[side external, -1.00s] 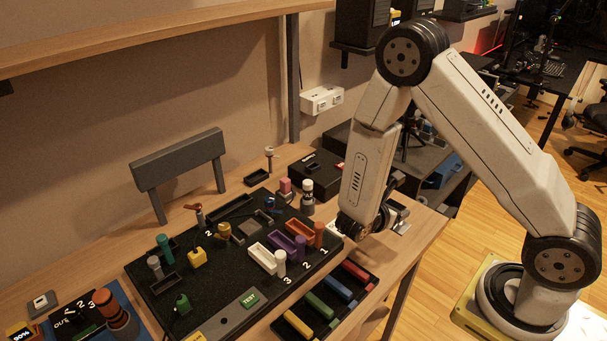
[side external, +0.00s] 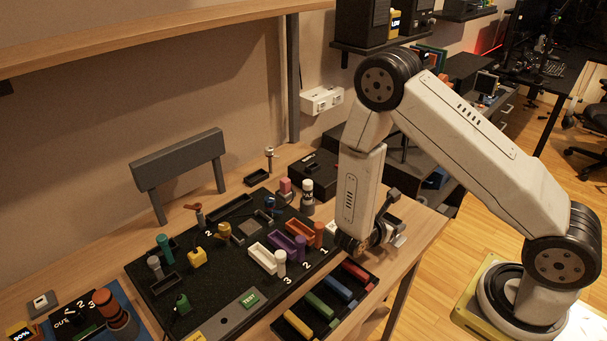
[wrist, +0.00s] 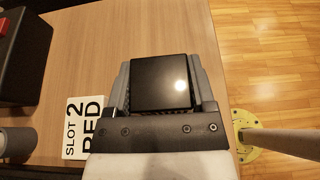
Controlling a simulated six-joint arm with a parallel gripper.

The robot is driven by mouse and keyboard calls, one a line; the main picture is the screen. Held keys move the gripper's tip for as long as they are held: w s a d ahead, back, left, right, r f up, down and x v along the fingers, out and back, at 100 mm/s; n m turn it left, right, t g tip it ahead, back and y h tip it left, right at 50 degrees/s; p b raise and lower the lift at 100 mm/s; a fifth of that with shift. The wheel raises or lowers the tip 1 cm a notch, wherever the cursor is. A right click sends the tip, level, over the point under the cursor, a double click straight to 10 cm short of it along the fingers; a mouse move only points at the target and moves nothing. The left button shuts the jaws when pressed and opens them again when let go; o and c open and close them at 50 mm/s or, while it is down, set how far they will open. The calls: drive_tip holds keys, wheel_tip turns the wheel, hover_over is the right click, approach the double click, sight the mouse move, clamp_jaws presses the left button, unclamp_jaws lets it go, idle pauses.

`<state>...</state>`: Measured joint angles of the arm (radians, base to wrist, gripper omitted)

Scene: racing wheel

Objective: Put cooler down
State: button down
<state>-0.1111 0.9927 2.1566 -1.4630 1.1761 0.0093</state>
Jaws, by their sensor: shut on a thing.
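My gripper (side external: 384,233) hangs near the right end of the wooden table, just right of the black board. In the wrist view, its jaws are shut on a dark block with a square, glossy black face (wrist: 160,85), apparently the cooler. The block sits between the grey fingers, with the table and its edge behind it. Its underside is hidden, so I cannot tell whether it touches the table. In the side view the held block is small and hard to separate from the gripper.
A white card reading "SLOT 2 RED" (wrist: 82,127) lies left of the gripper. The black board (side external: 225,285) carries several pegs and trays. A tray of coloured bars (side external: 325,300) lies in front. A black box (side external: 314,172) stands behind. Floor (wrist: 265,60) shows beyond the table edge.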

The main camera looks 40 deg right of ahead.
drive_tip(key=shift+f, duration=1.7)
drive_tip(key=shift+f, duration=0.15)
unclamp_jaws()
drive_tip(key=shift+a+r, duration=0.15)
drive_tip(key=shift+r, duration=0.05)
drive_tip(key=v, duration=1.1)
drive_tip(key=shift+a+r, duration=0.1)
drive_tip(key=shift+a, duration=0.25)
